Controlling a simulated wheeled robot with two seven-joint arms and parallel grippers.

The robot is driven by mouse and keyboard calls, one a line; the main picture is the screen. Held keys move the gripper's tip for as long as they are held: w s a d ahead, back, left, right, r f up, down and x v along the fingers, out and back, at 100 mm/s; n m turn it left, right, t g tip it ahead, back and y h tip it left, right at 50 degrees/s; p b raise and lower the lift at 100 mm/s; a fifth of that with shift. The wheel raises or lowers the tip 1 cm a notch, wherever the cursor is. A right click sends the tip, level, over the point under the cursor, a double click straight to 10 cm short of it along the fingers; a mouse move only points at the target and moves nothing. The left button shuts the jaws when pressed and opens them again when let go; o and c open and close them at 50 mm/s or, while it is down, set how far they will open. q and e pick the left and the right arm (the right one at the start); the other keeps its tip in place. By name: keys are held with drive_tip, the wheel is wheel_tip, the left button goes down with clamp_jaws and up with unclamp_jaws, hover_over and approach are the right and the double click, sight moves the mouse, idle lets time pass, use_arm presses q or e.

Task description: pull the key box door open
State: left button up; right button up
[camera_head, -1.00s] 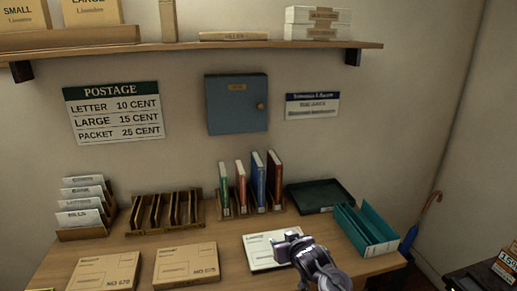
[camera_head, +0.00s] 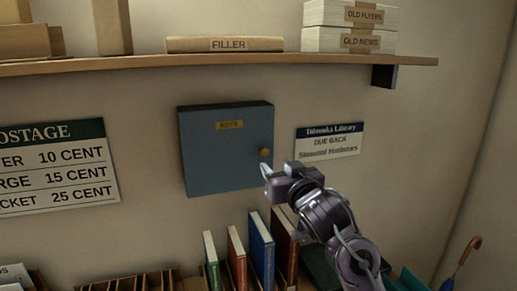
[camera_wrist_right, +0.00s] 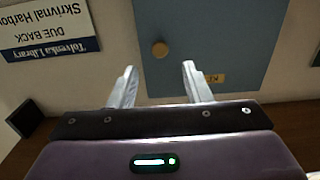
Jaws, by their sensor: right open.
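The blue key box (camera_head: 222,155) hangs on the wall with its door shut. A label plate (camera_head: 230,125) sits near its top, and a round brass knob (camera_head: 265,152) sits at its right edge. My right gripper (camera_head: 266,180) is just below and in front of the knob in the head view. In the right wrist view the picture is upside down; the knob (camera_wrist_right: 160,49) lies beyond the two open fingers (camera_wrist_right: 158,85), roughly centred between them and apart from them. The fingers are empty. My left gripper is not in view.
A shelf (camera_head: 220,59) with boxes and stacked papers runs above the key box. A library notice (camera_head: 329,142) hangs right of it, a postage sign (camera_head: 55,168) left. Upright books (camera_head: 262,245) stand below.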

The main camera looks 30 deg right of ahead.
sight(265, 152)
drive_tip(key=p+x, duration=0.1)
drive_tip(key=x, duration=0.6)
drive_tip(key=shift+w+r+p, duration=0.1)
drive_tip(key=shift+r+p, duration=0.15)
drive_tip(key=shift+p, duration=0.1)
drive_tip(key=shift+w+d, duration=0.1)
drive_tip(key=shift+w, duration=0.1)
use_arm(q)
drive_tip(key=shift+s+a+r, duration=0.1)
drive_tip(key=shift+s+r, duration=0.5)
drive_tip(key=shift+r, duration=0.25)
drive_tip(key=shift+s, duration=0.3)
use_arm(e)
clamp_jaws()
